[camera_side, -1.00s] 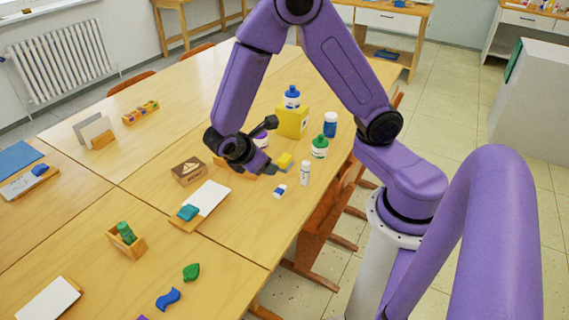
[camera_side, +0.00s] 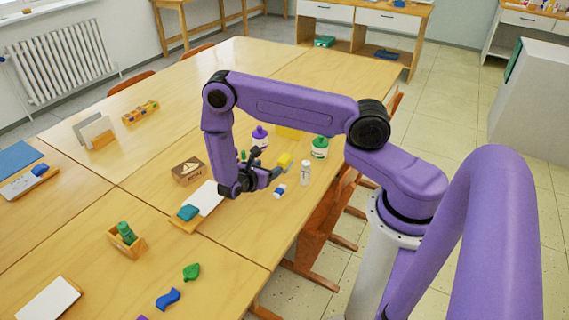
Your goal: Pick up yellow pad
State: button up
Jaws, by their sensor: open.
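A small yellow pad (camera_side: 285,160) sits on the table near its right edge. A larger yellow box-like thing (camera_side: 287,132) stands farther back, mostly hidden behind my arm. My gripper (camera_side: 267,163) is low over the table, just left of the small yellow pad, with its fingers pointing right toward it. The fingers are apart and nothing shows between them. I cannot tell whether a fingertip touches the pad.
A small blue-and-white block (camera_side: 280,191) and a white bottle (camera_side: 305,173) stand close in front. A green-capped bottle (camera_side: 320,147) and a purple-topped bottle (camera_side: 260,136) are behind. A brown box (camera_side: 188,171) and a white board (camera_side: 207,198) with a teal block (camera_side: 188,212) lie left.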

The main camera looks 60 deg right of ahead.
aim_at(284, 158)
jog(key=x, duration=0.9)
jog(key=shift+s+d, duration=0.1)
jog(key=shift+d, duration=0.05)
jog(key=shift+x, duration=2.7)
jog(key=shift+s+d+r, duration=0.1)
jog(key=shift+s+r, duration=0.1)
jog(key=c, duration=1.1)
